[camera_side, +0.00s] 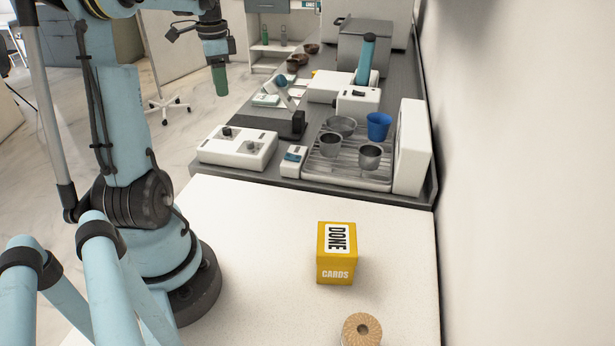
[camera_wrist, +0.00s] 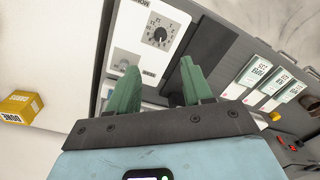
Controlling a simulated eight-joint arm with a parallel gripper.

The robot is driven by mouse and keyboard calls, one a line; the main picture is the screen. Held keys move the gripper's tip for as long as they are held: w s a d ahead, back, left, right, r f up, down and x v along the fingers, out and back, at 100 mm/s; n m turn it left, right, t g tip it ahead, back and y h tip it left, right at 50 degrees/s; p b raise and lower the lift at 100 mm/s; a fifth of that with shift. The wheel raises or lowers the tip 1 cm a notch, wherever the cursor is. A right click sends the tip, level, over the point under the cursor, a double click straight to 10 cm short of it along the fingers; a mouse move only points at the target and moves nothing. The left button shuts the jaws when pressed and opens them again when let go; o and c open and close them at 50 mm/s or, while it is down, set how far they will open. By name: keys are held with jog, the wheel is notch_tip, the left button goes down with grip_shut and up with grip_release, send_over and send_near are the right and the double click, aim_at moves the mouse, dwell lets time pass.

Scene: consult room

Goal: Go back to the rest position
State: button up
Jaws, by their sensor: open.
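My gripper (camera_side: 220,80) hangs at the upper left in the side view, raised in the air and pointing down, beyond the left edge of the grey bench. In the wrist view its two green fingers (camera_wrist: 155,90) are apart with nothing between them. A white device with a dial (camera_wrist: 157,35) lies below and beyond the fingers. No rest stand or marker for my arm shows in either view.
A yellow card box (camera_side: 336,253) stands on the white table (camera_side: 260,240), with a round tan-topped item (camera_side: 361,330) in front. The grey bench (camera_side: 208,170) holds a drying rack with metal cups (camera_side: 371,157), a blue cup (camera_side: 378,126) and white devices. A wall closes the right side.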

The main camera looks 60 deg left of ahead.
jog(key=w+d+f+n+t, duration=0.1)
jog(key=w+d+t, duration=0.1)
jog(key=d, duration=1.6)
jog(key=w+d+f+n+t, duration=0.1)
jog(key=d+t, duration=0.4)
jog(key=d, duration=1.2)
jog(key=w+f, duration=0.1)
jog(key=w, duration=0.1)
jog(key=shift+w+d+h, duration=0.3)
jog(key=shift+d, duration=0.1)
